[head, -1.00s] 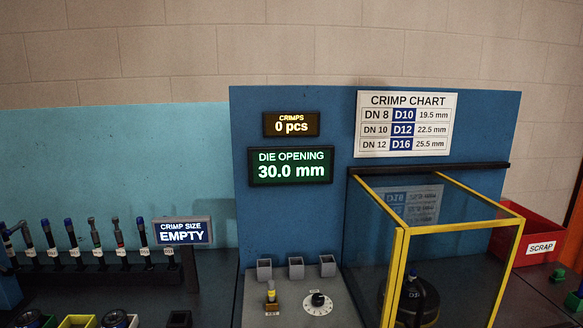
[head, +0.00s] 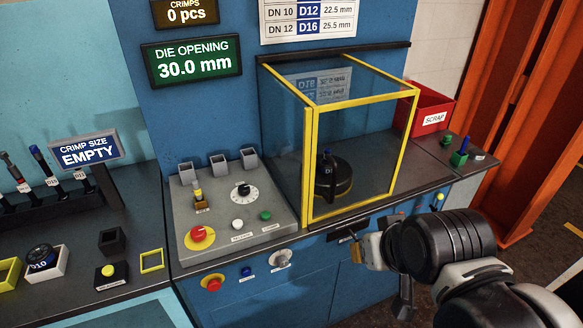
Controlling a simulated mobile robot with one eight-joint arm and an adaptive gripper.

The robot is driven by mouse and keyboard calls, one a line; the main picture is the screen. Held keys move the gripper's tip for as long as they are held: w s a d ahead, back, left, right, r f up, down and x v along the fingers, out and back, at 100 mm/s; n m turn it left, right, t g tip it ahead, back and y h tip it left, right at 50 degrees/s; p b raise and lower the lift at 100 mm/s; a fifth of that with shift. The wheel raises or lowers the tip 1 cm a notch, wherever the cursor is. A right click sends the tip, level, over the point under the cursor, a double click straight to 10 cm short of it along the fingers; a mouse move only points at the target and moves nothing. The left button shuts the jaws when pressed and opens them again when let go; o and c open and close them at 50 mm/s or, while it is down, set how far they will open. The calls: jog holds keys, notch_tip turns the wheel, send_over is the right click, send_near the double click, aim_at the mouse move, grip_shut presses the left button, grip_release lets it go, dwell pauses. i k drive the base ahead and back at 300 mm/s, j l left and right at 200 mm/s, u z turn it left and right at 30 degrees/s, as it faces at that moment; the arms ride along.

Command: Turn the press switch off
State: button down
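No switch has a readable "press" label. A grey round knob (head: 281,258) sits on the blue front face below the sloped control panel, with a small label under it. A red knob (head: 212,283) and a blue button (head: 246,272) are left of it on the same face. On the panel are a black-and-white dial (head: 243,192), a yellow-topped switch (head: 198,196) and a red mushroom button on yellow (head: 199,236). My arm reaches in from the lower right. My gripper (head: 384,272) is right of the grey knob and apart from it; its fingers are only partly visible.
A yellow-framed clear guard (head: 309,168) stands on the bench around a black die head (head: 333,178). A red scrap bin (head: 433,122) is behind right. An orange post (head: 520,120) stands at far right. The display (head: 192,68) reads 30.0 mm.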

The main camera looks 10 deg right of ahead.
aim_at(198, 233)
jog(key=i+j+u, duration=0.15)
jog(key=j+u, duration=0.2)
jog(key=i+j+u, duration=0.2)
jog(key=j+u, duration=0.15)
jog(key=i+j+u, duration=0.2)
jog(key=u, duration=0.15)
jog(key=j, duration=0.1)
